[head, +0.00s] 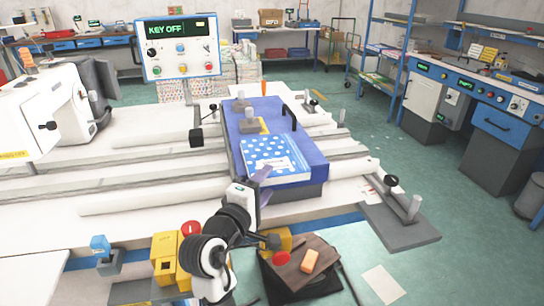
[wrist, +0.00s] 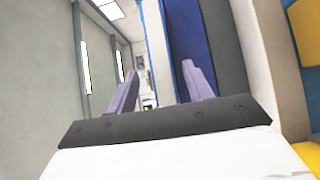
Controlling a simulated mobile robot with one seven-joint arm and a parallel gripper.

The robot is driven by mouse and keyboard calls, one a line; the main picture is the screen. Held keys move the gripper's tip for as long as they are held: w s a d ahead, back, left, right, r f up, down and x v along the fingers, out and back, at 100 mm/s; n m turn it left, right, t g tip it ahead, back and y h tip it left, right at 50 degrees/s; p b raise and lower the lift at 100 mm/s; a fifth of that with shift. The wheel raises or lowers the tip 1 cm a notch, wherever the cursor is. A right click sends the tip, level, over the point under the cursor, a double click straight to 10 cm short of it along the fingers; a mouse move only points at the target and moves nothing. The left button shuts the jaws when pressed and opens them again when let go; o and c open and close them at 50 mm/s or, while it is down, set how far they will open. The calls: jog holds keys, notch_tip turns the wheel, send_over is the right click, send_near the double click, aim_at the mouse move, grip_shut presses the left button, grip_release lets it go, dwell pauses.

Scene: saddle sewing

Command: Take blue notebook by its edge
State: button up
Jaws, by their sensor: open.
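The blue notebook (head: 268,150) with white dots lies flat on the near end of a blue-covered block, with a pale label on its near part. My gripper (head: 266,182) is at the near edge of this block, close to the notebook's near left corner. Its two purple fingers are apart, with nothing seen between them. In the wrist view my open gripper (wrist: 160,70) has a blue surface behind its right finger; I cannot tell whether this is the notebook. Whether a finger touches the notebook is unclear.
Grey clamps and a black handle (head: 289,118) stand on the block (head: 304,145) behind the notebook. A control box (head: 180,47) reading KEY OFF rises behind left. Yellow boxes and a brown board (head: 292,270) with an orange block sit in front. White rails lie on both sides.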

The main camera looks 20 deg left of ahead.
aim_at(272, 174)
jog(key=w+p, duration=0.1)
jog(key=w, duration=0.4)
jog(key=shift+d+f, duration=0.1)
jog(key=shift+f, duration=0.05)
jog(key=shift+s, duration=0.1)
grip_shut()
